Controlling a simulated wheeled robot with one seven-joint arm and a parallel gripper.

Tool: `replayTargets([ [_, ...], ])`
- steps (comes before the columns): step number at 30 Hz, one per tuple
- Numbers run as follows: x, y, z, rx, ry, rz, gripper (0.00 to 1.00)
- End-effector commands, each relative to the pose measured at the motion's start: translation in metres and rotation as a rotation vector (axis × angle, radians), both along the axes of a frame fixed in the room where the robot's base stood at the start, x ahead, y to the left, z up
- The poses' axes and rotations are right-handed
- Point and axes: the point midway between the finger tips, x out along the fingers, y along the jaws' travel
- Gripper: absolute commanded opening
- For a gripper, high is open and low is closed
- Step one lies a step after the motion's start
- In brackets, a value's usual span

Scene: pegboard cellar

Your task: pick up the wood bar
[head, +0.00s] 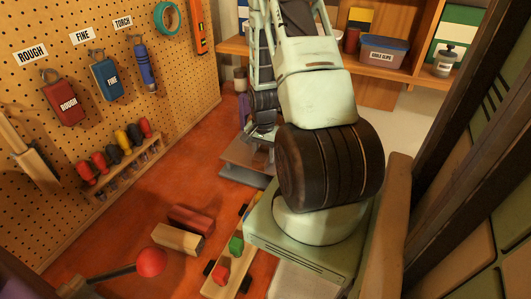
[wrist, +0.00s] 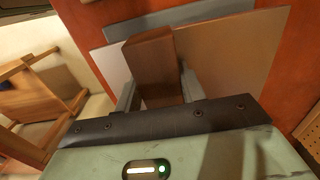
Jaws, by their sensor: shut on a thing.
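The wood bar (wrist: 150,62) is a dark brown block in the wrist view, seen between the two fingers of my gripper (wrist: 160,92). My gripper is shut on it, and the bar sticks out past the fingertips. Flat grey, white and tan sheets lie beyond the bar in the wrist view. I cannot tell whether the bar touches them. In the head view my arm covers much of the middle, and the held bar cannot be made out clearly there.
A stack of flat sheets (head: 240,172) lies on the orange bench (head: 150,195). A reddish block (head: 191,218), a pale wood block (head: 178,239) and a wooden piece with coloured blocks (head: 222,282) lie nearer. A pegboard (head: 90,75) with tools stands left; shelves (head: 390,72) stand behind.

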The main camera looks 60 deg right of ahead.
Motion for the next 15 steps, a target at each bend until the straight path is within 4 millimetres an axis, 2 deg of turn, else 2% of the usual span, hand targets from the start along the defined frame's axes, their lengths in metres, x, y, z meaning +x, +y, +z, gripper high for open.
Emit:
replayTargets([
  [8,0.001,-0.001,0.011,-0.002,-0.002,0.0,0.08],
  [15,0.001,-0.001,0.046,-0.006,-0.005,-0.001,0.08],
])
